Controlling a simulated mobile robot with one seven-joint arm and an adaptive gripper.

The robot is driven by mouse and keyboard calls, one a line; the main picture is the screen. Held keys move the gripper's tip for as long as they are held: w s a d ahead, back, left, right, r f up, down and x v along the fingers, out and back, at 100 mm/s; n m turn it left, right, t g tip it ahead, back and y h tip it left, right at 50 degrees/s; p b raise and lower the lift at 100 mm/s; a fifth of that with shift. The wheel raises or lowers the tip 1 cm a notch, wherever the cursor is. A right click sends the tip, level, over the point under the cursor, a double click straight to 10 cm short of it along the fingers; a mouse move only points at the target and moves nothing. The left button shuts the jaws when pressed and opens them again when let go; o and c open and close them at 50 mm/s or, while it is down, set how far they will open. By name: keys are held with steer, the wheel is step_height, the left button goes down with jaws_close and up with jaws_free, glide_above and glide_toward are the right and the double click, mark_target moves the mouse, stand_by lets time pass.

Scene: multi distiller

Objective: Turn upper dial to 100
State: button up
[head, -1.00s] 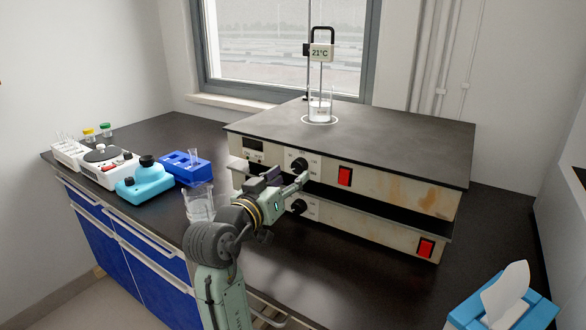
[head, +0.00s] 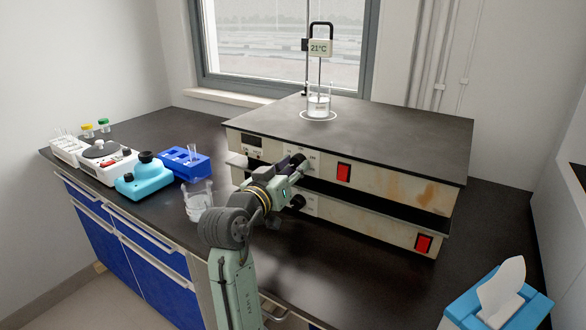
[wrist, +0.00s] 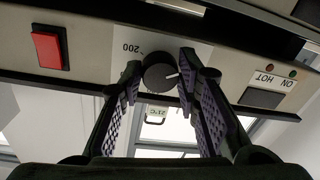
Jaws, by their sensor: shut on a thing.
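The upper dial (head: 298,158) is a round black knob on the front of the upper hot plate (head: 400,187). In the wrist view, which is upside down, the dark knob (wrist: 158,77) sits between the two purple-padded fingers of my gripper (wrist: 157,84). My gripper (head: 293,168) is shut on it. A white pointer line on the knob points to the right in the wrist view, and the number 200 is printed beside the knob. Other scale marks are hidden by the fingers. The lower dial (head: 297,202) is just below my gripper.
A glass beaker (head: 318,103) with a thermometer (head: 320,47) reading 21°C stands on the upper plate. Red switches (head: 343,172) are right of the dials. Another beaker (head: 198,203) stands close left of my arm. The front right bench is clear up to the tissue box (head: 495,305).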

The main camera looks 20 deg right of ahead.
steer(key=c, duration=0.5)
